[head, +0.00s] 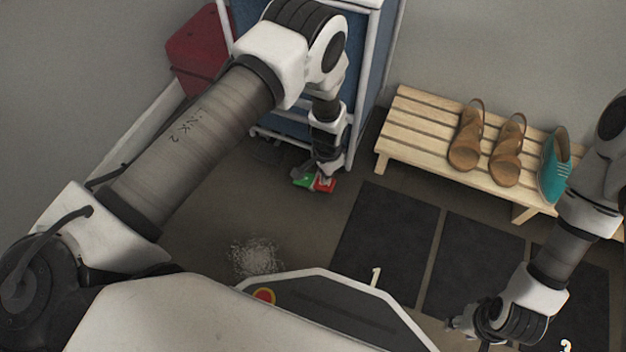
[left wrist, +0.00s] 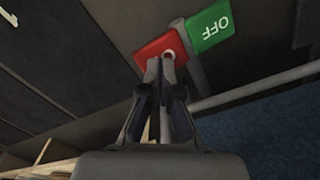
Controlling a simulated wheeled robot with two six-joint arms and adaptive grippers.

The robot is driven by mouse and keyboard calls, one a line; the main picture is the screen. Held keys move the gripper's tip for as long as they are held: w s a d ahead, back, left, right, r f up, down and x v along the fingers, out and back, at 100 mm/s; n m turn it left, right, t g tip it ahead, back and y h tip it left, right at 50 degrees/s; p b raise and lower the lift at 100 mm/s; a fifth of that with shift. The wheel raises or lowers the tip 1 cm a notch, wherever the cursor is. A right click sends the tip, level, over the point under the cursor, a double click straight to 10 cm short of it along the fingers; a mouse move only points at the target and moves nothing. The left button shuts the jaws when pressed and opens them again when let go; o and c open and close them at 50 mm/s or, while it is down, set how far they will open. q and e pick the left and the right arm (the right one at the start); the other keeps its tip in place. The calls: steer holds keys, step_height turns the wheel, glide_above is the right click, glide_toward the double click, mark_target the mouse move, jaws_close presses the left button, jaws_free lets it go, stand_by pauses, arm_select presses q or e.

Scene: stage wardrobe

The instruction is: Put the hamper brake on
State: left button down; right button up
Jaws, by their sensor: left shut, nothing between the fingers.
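The hamper (head: 375,60) is a blue fabric bin in a white frame, at the top middle of the head view, partly behind my left arm. Its brake pedal has a green half (head: 302,180) and a red half (head: 326,185) low at the frame's near corner. In the left wrist view the green half (left wrist: 209,26) reads OFF, and the red half (left wrist: 155,42) shows part of a white mark. My left gripper (left wrist: 167,62) is shut and empty, its tips over the red half; I cannot tell if they touch. My right gripper (head: 462,323) is far from the hamper; its fingers are unclear.
A slatted wooden bench (head: 415,130) with brown sandals (head: 466,138) and a teal shoe (head: 553,168) stands right of the hamper. Dark floor mats (head: 385,240) lie before it. A red case (head: 200,50) is behind, left. A pale scattered patch (head: 256,256) lies on open floor.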

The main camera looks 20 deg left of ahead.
arm_select(q)
steer(key=shift+f+b, duration=0.85)
steer(key=shift+f, duration=0.5)
stand_by(0.4)
step_height(320, 180, up, 7)
steer(key=p, duration=0.7)
steer(key=shift+r, duration=0.15)
